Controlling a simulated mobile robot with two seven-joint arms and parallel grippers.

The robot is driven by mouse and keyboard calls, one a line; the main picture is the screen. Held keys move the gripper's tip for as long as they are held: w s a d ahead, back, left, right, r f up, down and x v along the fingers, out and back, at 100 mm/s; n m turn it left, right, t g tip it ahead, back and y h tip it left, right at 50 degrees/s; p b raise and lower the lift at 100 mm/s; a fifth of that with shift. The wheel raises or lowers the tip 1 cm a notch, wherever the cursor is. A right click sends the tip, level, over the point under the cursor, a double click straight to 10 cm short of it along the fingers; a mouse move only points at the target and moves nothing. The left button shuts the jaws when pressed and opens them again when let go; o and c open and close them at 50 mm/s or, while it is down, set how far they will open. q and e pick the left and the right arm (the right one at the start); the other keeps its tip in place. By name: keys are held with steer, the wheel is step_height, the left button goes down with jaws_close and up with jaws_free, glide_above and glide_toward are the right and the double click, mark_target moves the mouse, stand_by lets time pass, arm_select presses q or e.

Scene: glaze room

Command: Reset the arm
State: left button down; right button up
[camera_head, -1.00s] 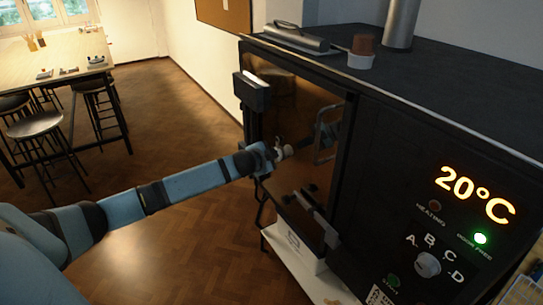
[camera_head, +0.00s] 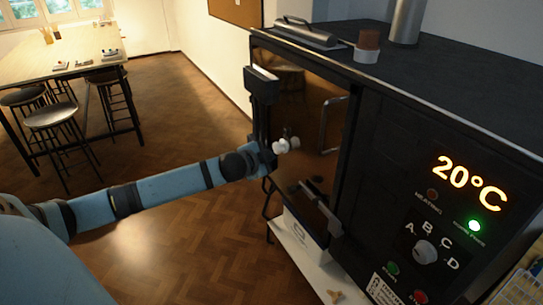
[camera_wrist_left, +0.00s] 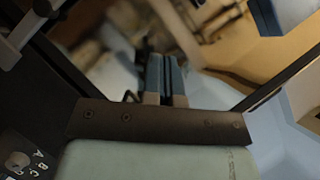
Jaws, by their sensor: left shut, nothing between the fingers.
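My left arm reaches in from the left in the head view. Its gripper (camera_head: 267,159) is at the left edge of the kiln's glossy brown front (camera_head: 310,100), close beside a small pale knob-like piece (camera_head: 281,147). I cannot tell if they touch. In the left wrist view, the gripper's two blue-grey fingers (camera_wrist_left: 165,82) are together with nothing between them. The kiln (camera_head: 390,150) stands at the right, its panel reading 20°C with a green light lit. My right gripper is out of view.
A white box (camera_head: 304,232) stands on a low pale shelf (camera_head: 300,262) below. Stools (camera_head: 52,118) and a wooden table (camera_head: 70,55) are at the back left. Open floor lies between.

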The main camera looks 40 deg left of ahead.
arm_select(q)
steer(key=shift+a+f, duration=0.1)
stand_by(0.4)
steer(key=s+d+f+n+g+h+p, duration=0.15)
steer(key=s+d+f+h, duration=0.25)
steer(key=s+d+f, duration=1)
steer(key=s+d+f+n, duration=0.2)
steer(key=s+d+f, duration=0.1)
steer(key=s+d, duration=0.2)
steer(key=s+d+f+n, duration=0.3)
steer(key=s+d, duration=0.3)
steer(key=s, duration=0.3)
steer(key=shift+s+f+g+p, duration=0.35)
steer(key=shift+f+g+p, duration=0.1)
steer(key=shift+f, duration=0.2)
